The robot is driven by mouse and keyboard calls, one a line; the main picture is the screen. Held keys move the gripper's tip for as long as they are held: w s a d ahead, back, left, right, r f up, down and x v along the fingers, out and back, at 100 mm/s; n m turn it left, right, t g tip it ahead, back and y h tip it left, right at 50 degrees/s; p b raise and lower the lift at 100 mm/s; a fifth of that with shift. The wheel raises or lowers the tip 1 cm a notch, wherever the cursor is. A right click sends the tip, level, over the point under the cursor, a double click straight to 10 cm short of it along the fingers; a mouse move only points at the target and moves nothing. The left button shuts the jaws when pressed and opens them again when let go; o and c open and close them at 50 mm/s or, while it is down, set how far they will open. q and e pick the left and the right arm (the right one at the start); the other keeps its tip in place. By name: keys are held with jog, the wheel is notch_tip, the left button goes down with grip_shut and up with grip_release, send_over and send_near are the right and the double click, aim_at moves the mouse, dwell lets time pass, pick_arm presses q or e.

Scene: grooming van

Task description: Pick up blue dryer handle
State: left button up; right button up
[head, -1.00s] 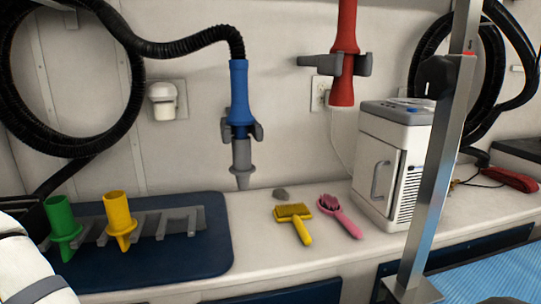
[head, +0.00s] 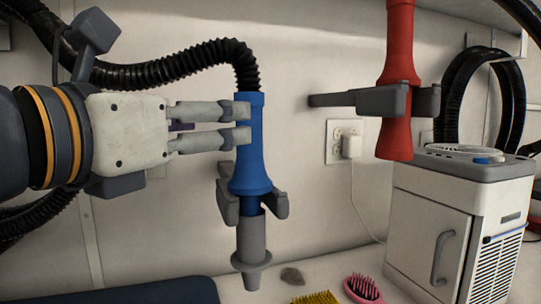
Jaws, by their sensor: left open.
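The blue dryer handle (head: 250,150) hangs upright in a grey wall holder (head: 276,203), with a black ribbed hose (head: 185,68) running from its top and a grey nozzle (head: 251,240) below. My left gripper (head: 243,124) comes in from the left at the handle's upper part. Its two fingers are open, one above the other, with their tips overlapping the handle's left side in the picture. I cannot tell whether they touch it. The right gripper is not in view.
A red dryer handle (head: 397,85) hangs in another grey holder (head: 378,101) to the right. A white cabinet unit (head: 420,225) stands at the right. A pink brush (head: 362,289) and a yellow brush (head: 316,298) lie on the counter below. A wall outlet (head: 334,141) sits between the handles.

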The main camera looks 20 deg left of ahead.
aim_at(250, 167)
pick_arm(q)
jog(key=w, duration=0.3)
jog(key=w+d+p, duration=0.1)
jog(key=w, duration=0.2)
jog(key=w+d, duration=0.1)
jog(key=w, duration=0.2)
jog(key=shift+d+p, duration=0.15)
jog(key=shift+p, duration=0.15)
jog(key=shift+s+r, duration=0.1)
jog(key=shift+s, duration=0.05)
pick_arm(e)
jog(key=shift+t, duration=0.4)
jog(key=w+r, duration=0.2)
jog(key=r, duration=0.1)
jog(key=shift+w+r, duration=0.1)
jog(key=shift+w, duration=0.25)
pick_arm(q)
jog(key=shift+c, duration=0.6)
grip_shut()
